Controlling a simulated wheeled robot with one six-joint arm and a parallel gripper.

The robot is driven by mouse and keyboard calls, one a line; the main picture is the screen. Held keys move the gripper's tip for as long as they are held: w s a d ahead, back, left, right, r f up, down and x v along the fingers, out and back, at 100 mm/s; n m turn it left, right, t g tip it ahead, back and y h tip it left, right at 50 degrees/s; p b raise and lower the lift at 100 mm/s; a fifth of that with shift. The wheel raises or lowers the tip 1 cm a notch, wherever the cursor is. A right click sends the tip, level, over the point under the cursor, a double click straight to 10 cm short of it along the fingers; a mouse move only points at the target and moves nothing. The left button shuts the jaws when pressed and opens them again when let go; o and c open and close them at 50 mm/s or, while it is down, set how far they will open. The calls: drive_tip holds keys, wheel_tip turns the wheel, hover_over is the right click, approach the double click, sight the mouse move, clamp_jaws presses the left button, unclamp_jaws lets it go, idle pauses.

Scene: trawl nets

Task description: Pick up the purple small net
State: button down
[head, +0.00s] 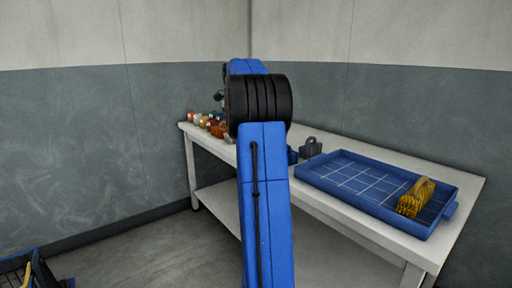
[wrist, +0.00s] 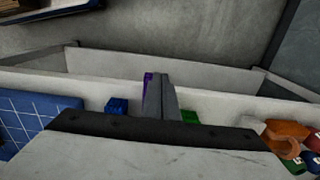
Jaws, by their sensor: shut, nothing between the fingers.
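A narrow strip of purple (wrist: 148,84), likely the purple small net, shows in the wrist view along the left side of my gripper's fingers. Most of it is hidden behind them, and I cannot tell whether they touch it. My gripper (wrist: 161,90) is shut with nothing between its fingers, over the white table. In the head view my own arm blocks the middle of the table, and no purple shows there.
A blue piece (wrist: 117,106) and a green piece (wrist: 189,117) lie close on either side. A blue gridded tray (head: 333,181) holds a yellow bundle (head: 416,197). A grey handled block (head: 311,147) stands behind. Several colourful items (head: 216,126) crowd the table's left end.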

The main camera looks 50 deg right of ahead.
drive_tip(key=s+d, duration=0.1)
drive_tip(key=d, duration=0.4)
drive_tip(key=s+d, duration=0.1)
drive_tip(key=d, duration=1)
drive_tip(key=shift+s+d+r, duration=0.3)
drive_tip(key=shift+s+r, duration=0.1)
drive_tip(key=s+d, duration=0.6)
drive_tip(key=d, duration=0.5)
wheel_tip(320, 180, down, 11)
drive_tip(key=shift+w+a+r, duration=0.15)
drive_tip(key=shift+w+a, duration=0.1)
drive_tip(key=shift+a, duration=0.35)
drive_tip(key=shift+w+a+r, duration=0.15)
drive_tip(key=shift+w+a, duration=0.05)
drive_tip(key=shift+a, duration=0.4)
drive_tip(key=shift+w+a+f, duration=0.1)
drive_tip(key=shift+w+a, duration=0.05)
drive_tip(key=shift+a, duration=0.5)
